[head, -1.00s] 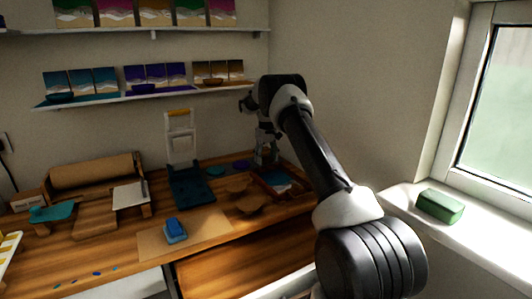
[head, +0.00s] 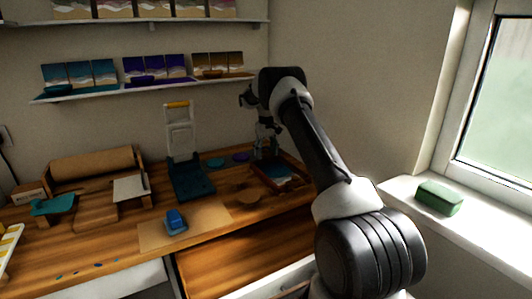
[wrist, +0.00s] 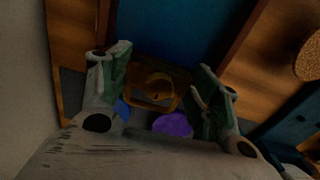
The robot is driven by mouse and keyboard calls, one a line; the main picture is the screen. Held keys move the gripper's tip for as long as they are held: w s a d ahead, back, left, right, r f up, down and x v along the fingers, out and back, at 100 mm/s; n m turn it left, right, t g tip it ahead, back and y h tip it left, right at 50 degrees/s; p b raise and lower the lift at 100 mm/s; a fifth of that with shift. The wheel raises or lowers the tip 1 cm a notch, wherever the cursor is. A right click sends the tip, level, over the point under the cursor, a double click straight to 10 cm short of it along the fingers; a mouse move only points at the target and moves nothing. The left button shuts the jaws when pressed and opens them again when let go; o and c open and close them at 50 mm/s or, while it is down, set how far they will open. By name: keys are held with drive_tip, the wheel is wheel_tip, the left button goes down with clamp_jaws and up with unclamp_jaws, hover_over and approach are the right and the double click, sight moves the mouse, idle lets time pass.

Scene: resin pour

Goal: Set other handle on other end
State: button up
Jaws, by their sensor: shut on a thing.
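My gripper (head: 267,143) is low over the far end of the tray at the back right of the bench. In the wrist view my gripper (wrist: 160,75) has its two fingers on either side of a brass-yellow handle (wrist: 158,88) and is shut on it. The handle lies at the end of the blue-filled tray (wrist: 170,25), which has wooden side rims. The tray also shows in the head view (head: 283,182), partly behind my arm. I cannot tell whether the handle touches the tray. The tray's near end is hard to make out.
A purple disc (head: 241,157) and a teal disc (head: 215,162) lie by the wall. A dark teal press-like stand (head: 190,180) is to the left. A shelf (head: 150,91) hangs above.

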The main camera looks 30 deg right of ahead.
drive_tip(key=shift+f, duration=0.2)
drive_tip(key=shift+f, duration=0.3)
drive_tip(key=shift+f, duration=0.5)
idle(1.2)
drive_tip(key=o, duration=1.2)
drive_tip(key=shift+r, duration=0.1)
drive_tip(key=shift+r, duration=4)
